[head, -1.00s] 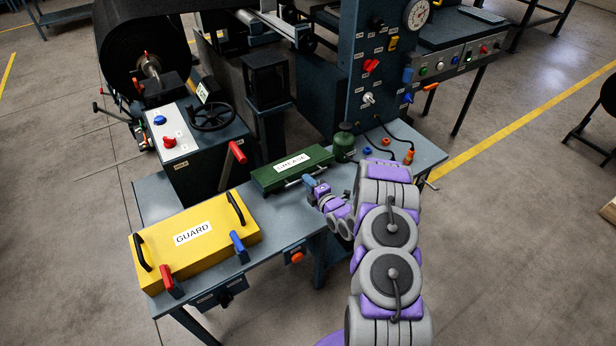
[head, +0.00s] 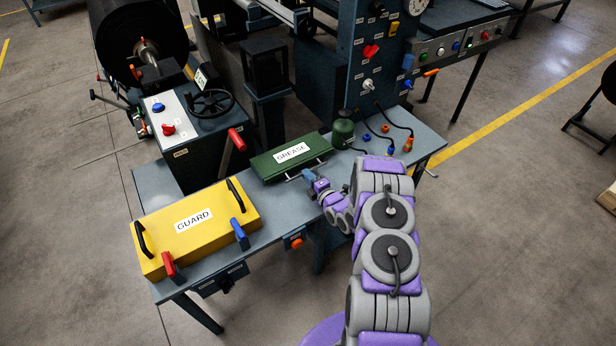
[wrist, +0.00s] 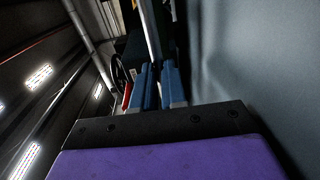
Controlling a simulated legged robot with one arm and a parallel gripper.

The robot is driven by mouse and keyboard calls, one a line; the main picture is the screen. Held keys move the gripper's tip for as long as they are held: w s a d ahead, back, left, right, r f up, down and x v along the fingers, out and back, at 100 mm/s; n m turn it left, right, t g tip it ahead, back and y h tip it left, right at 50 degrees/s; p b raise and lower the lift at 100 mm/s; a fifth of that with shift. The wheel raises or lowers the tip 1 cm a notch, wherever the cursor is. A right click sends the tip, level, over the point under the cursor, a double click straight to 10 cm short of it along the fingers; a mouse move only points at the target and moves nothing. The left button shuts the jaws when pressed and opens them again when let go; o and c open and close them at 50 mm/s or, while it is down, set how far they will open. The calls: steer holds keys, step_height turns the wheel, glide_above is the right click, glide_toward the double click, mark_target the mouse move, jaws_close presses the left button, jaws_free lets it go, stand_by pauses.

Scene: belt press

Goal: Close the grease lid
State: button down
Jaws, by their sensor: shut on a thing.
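The green grease box, with a lid labelled GREASE (head: 292,152), sits at the back of the grey bench. The lid looks flat on top of the box; a small gap cannot be ruled out. A thin silver bar handle (head: 293,178) runs along its front side. My gripper (head: 309,176) is at the right end of this handle, with its blue fingers shut on it. In the wrist view, the silver handle (wrist: 150,35) rises from between the blue fingers (wrist: 161,78). The contact in the head view is small and partly covered by my wrist.
A yellow GUARD box (head: 195,225) with black handles stands at the bench's front left. A green can (head: 343,131) stands right of the grease box. A red-handled lever (head: 237,140) rises left of it. The control panel (head: 372,55) stands behind. Bare bench lies around my wrist.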

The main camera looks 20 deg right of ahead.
steer(key=c, duration=1.2)
jaws_free()
steer(key=shift+d, duration=0.15)
steer(key=shift+o, duration=0.2)
steer(key=shift+s, duration=0.1)
steer(key=p+v, duration=0.3)
steer(key=v, duration=1.4)
steer(key=shift+f, duration=0.15)
steer(key=shift+s, duration=0.1)
